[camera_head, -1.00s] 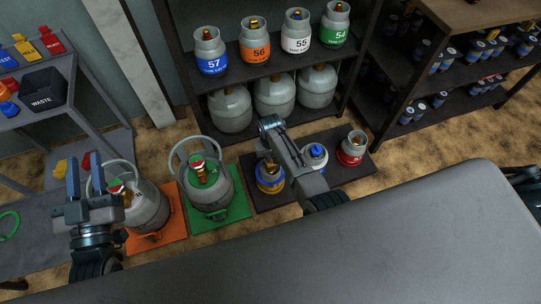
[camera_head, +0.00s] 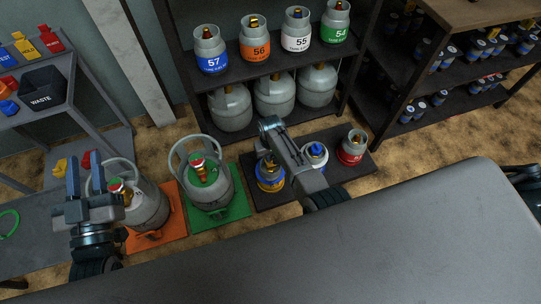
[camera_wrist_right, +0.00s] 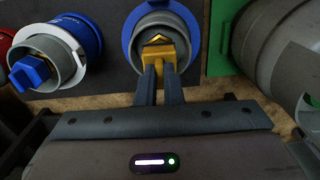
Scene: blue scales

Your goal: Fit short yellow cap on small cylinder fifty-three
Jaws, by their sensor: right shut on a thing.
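A small blue cylinder with a grey collar (camera_head: 271,182) stands on the dark mat, partly behind my right arm. In the right wrist view its blue rim (camera_wrist_right: 129,38) surrounds the collar. My right gripper (camera_wrist_right: 160,72) is shut on the short yellow cap (camera_wrist_right: 168,52), which lies at the collar's opening. I cannot tell whether the cap touches the valve inside. In the head view the right gripper (camera_head: 268,162) is over this cylinder. No number on it is readable. My left gripper (camera_head: 84,178) is open and empty, raised at the left near a large grey cylinder (camera_head: 150,205).
Close by on the mat stand a white-and-blue small cylinder with a blue cap (camera_wrist_right: 32,72) and a red one (camera_head: 352,148). A large cylinder (camera_head: 213,190) stands on a green mat. Shelves with labelled cylinders (camera_head: 212,62) are behind; a waste bin (camera_head: 45,92) is at left.

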